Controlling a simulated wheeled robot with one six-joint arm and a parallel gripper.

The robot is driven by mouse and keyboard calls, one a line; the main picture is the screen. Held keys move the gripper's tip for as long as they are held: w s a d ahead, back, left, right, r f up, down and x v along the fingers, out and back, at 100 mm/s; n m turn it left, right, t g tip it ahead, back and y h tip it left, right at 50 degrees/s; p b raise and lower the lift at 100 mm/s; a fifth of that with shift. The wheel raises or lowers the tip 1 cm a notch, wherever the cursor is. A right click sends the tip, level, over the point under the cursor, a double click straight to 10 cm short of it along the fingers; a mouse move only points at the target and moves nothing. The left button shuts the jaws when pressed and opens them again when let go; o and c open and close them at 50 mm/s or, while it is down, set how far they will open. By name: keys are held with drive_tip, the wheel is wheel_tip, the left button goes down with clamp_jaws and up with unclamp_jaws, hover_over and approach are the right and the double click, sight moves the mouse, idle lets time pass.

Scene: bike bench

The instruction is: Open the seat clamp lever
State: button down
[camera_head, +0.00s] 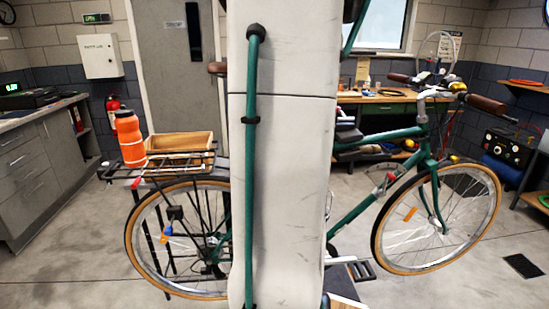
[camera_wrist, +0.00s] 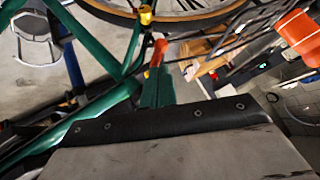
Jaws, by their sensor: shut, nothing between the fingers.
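The green bike stands across the head view, with its frame (camera_head: 355,213) partly hidden behind my large pale arm link. The brown saddle (camera_head: 217,68) peeks out left of that link. The seat clamp and its lever are hidden there, and I cannot make them out surely in the wrist view. Green bike tubes (camera_wrist: 90,42) show at the upper left of the wrist view. My gripper (camera_wrist: 159,50), green with orange-red tips, is shut and empty, pointing toward the bike. A small yellow part (camera_wrist: 146,14) lies beyond its tips; I cannot tell what it is.
The rear rack (camera_head: 185,168) carries a wooden crate (camera_head: 180,143) and an orange bottle (camera_head: 130,138). A workbench (camera_head: 385,97) stands behind the bike, and grey cabinets (camera_head: 40,165) stand at left. Floor is free at the front left and right.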

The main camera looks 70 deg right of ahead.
drive_tip(key=s+a+r, duration=0.5)
drive_tip(key=a+r, duration=0.2)
drive_tip(key=r, duration=0.2)
drive_tip(key=shift+a+r, duration=0.25)
idle(0.5)
